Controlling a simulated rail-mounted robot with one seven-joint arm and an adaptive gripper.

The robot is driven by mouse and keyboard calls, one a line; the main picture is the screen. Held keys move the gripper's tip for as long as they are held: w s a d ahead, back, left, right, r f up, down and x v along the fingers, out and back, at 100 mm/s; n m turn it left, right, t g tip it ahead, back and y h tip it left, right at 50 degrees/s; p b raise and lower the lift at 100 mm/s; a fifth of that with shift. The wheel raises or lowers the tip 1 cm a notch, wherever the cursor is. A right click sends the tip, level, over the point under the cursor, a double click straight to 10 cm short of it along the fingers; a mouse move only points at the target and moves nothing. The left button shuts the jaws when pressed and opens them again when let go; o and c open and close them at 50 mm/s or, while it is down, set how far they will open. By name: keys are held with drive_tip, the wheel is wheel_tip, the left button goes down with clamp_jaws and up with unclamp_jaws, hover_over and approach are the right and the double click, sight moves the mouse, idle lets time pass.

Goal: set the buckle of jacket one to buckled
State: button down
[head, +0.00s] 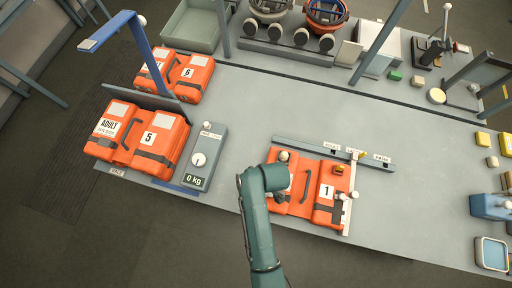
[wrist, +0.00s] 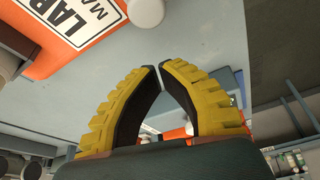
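Jacket one (head: 302,208) is an orange life jacket with a white label marked 1 and dark straps. It lies on the grey bench against a ruled bar, in the head view. A small orange-yellow piece (head: 340,169) and pale knobs sit at its right side; I cannot tell which part is the buckle or its state. My gripper (wrist: 157,68) shows in the wrist view with yellow, black-lined fingers. An orange surface with a lettered white label (wrist: 75,20) lies upper left there.
Jacket 5 (head: 170,137) and jacket 6 (head: 192,92) lie at the left, by a blue post (head: 147,55). A dial scale (head: 206,157) reading 0 kg stands between jacket 5 and my arm. Clear bench lies right of jacket one, with small blocks and a blue container (head: 490,207) beyond.

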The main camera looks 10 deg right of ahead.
drive_tip(key=v, duration=1)
drive_tip(key=w+a+r+t+p, duration=0.1)
drive_tip(key=w+r+t+p, duration=0.25)
drive_tip(key=r, duration=0.75)
drive_tip(key=w+r+t+h+p, duration=0.1)
drive_tip(key=w+r+t+p, duration=0.3)
drive_tip(key=r, duration=0.8)
drive_tip(key=w+a+r+t+p, duration=0.15)
drive_tip(key=w+r, duration=0.35)
drive_tip(key=r, duration=0.6)
drive_tip(key=s+d+r+m+t, duration=0.1)
drive_tip(key=s+r+m+t, duration=0.1)
drive_tip(key=r, duration=0.7)
drive_tip(key=s+d+r+m+t+h, duration=0.1)
drive_tip(key=s+r+m+t, duration=0.2)
drive_tip(key=r, duration=0.6)
drive_tip(key=s+d+r+m+t+h+p, duration=0.1)
drive_tip(key=r+m+t, duration=0.3)
drive_tip(key=r, duration=0.5)
drive_tip(key=shift+s+d+t, duration=0.2)
drive_tip(key=shift+s+t, duration=0.5)
drive_tip(key=shift+t, duration=0.1)
